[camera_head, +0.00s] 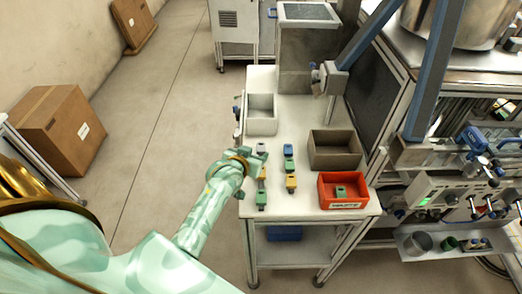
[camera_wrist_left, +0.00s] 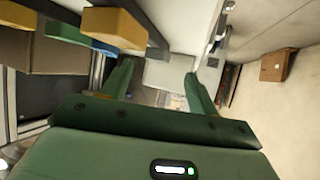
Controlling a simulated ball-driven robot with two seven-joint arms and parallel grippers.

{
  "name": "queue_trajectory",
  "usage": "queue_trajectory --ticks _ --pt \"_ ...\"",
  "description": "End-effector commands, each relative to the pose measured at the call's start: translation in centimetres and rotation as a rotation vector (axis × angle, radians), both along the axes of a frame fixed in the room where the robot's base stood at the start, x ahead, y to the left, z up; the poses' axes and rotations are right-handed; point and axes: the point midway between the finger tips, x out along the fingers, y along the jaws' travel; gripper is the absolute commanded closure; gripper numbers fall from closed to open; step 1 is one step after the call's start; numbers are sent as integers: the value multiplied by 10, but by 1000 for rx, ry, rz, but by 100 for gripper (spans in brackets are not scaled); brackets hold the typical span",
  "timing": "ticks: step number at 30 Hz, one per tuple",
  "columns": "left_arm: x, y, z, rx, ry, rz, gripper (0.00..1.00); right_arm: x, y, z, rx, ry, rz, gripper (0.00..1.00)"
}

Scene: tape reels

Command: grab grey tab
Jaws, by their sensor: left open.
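A small grey tab (camera_head: 262,147) is at the far end of the left row of tabs on the white table, close beside my gripper. A yellow tab (camera_head: 262,173) and a green tab (camera_head: 261,197) lie nearer in that row. My left gripper (camera_head: 257,160) is over this row, open; its hand partly hides the row. In the left wrist view its two green fingers (camera_wrist_left: 158,70) are spread with nothing held between them. A yellow block (camera_wrist_left: 112,26) is close above the fingers there. I cannot pick out the grey tab in that view. My right gripper is not in view.
A second row has a blue tab (camera_head: 288,150), a green tab (camera_head: 290,165) and a yellow tab (camera_head: 291,183). A light grey bin (camera_head: 262,128) is at the back left, a dark grey bin (camera_head: 334,165) at right. A red bin (camera_head: 344,204) holds a green tab (camera_head: 340,191).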

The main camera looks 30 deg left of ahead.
Motion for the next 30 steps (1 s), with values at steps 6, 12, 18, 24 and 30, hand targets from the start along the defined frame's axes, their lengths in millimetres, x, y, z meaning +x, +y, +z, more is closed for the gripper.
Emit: queue_trajectory --ticks 6,12,18,24,30 --pt "33 3 -16 2 0 0 40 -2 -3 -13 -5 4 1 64" --pt "41 4 -18 3 0 -1 40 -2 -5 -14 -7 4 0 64" --pt "40 4 -18 2 0 -1 62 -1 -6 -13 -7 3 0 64" --pt "40 4 -18 2 0 -1 95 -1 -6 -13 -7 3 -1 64" --pt "40 4 -18 2 1 -1 95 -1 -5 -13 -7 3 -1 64"
